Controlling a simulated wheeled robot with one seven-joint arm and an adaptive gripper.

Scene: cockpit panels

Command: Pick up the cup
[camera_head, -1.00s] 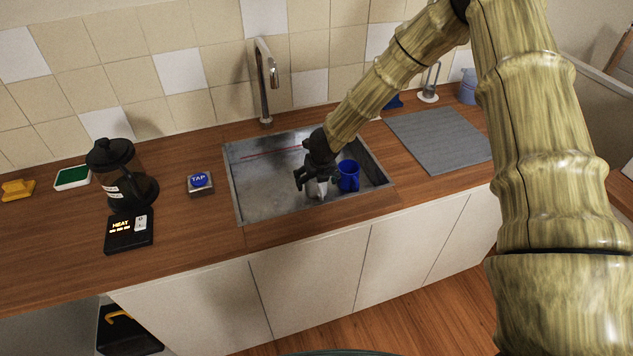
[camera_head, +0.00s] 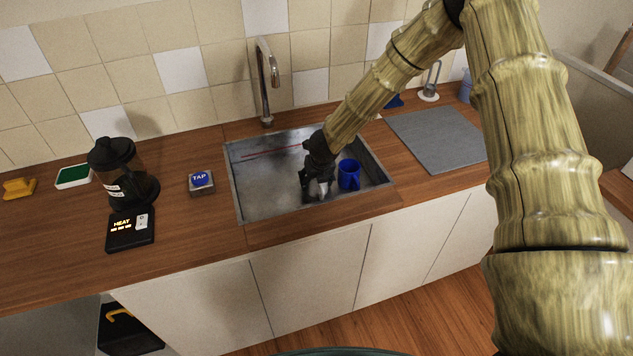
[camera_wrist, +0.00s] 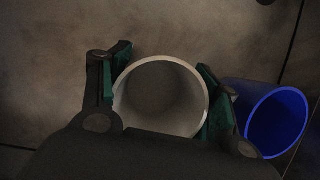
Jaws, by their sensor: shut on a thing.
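A white-rimmed cup (camera_wrist: 160,97) sits between the green-padded fingers of my gripper (camera_wrist: 163,92) in the wrist view, with a pad against each side. My gripper is shut on this cup. In the head view my gripper (camera_head: 317,189) is low in the metal sink (camera_head: 262,192), and the white cup shows only in part behind the fingers. A blue cup (camera_head: 349,174) stands in the sink just to the right of my gripper. The blue cup also shows in the wrist view (camera_wrist: 276,121), close beside the right finger.
The tap (camera_head: 266,85) rises behind the sink. A grey mat (camera_head: 436,139) lies on the counter to the right.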

